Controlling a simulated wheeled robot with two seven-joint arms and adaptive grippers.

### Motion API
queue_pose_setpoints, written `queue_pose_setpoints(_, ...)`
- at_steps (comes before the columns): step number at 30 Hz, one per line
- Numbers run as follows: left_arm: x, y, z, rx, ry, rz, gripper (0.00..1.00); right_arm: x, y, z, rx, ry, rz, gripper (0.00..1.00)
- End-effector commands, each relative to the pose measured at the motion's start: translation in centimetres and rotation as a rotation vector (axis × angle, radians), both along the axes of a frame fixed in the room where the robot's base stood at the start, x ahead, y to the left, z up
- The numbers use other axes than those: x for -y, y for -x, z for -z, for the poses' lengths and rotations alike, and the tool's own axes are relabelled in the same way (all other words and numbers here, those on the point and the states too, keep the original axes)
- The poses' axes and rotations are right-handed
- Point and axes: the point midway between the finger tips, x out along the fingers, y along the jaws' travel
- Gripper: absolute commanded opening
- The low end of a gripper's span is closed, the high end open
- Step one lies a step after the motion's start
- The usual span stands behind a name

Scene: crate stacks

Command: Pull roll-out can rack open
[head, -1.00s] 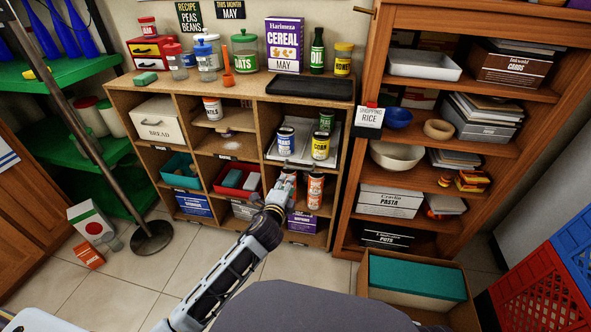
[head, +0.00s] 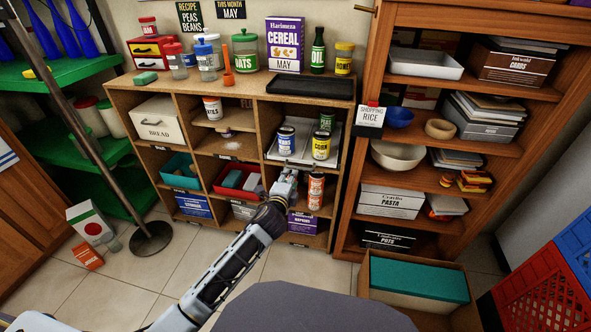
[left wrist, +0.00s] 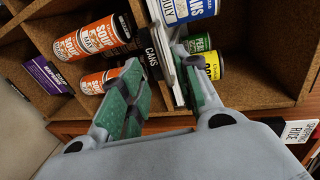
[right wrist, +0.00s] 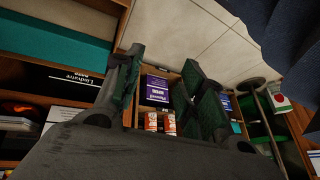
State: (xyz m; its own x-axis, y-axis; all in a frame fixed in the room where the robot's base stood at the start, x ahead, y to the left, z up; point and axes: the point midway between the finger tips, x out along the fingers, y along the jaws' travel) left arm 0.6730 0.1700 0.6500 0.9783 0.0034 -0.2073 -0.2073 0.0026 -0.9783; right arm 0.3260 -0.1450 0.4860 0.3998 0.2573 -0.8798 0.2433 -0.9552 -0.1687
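The white roll-out can rack (head: 303,153) sits in the upper right cubby of the low shelf unit. It carries a blue-labelled beans can (head: 285,140), a yellow corn can (head: 320,146) and a green peas can (head: 326,121). My left gripper (head: 287,181) is in front of the unit, just below the rack's front. In the left wrist view my left gripper (left wrist: 168,60) has its fingers apart, near a black CANS label (left wrist: 156,48) and the beans can (left wrist: 186,8). Whether it touches the rack is unclear. My right gripper (right wrist: 162,78) is open and empty; the head view does not show it.
Orange soup cans (head: 315,190) stand in the cubby below, right of my left gripper. A red tray (head: 238,180) is in the cubby to the left. A tall shelf (head: 358,150) stands at the right, with an open box (head: 417,313) on the floor before it.

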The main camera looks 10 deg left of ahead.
Motion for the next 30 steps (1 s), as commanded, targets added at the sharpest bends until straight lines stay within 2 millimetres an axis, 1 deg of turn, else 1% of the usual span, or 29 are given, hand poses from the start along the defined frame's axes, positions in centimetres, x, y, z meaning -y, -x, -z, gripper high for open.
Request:
queue_pose_setpoints(1,0.0,-0.5,0.1,0.001,0.0,0.0,0.32,-0.1,0.1,0.5,0.001,-0.003,0.001,0.4)
queue_pose_setpoints(6,0.0,-1.9,0.4,0.001,0.001,0.0,0.32,-0.3,0.0,1.6,0.012,-0.017,0.006,0.4)
queue_pose_setpoints(14,0.0,-4.0,0.9,0.001,0.002,0.0,0.32,-0.7,-0.4,2.8,0.042,-0.045,0.016,0.4)
queue_pose_setpoints(25,0.0,-7.1,1.5,0.001,0.001,0.001,0.32,-1.2,0.1,5.6,0.063,-0.081,0.035,0.4)
queue_pose_setpoints(30,0.0,-8.4,1.8,0.0,0.001,0.0,0.32,-1.4,-0.2,6.5,0.086,-0.095,0.044,0.4)
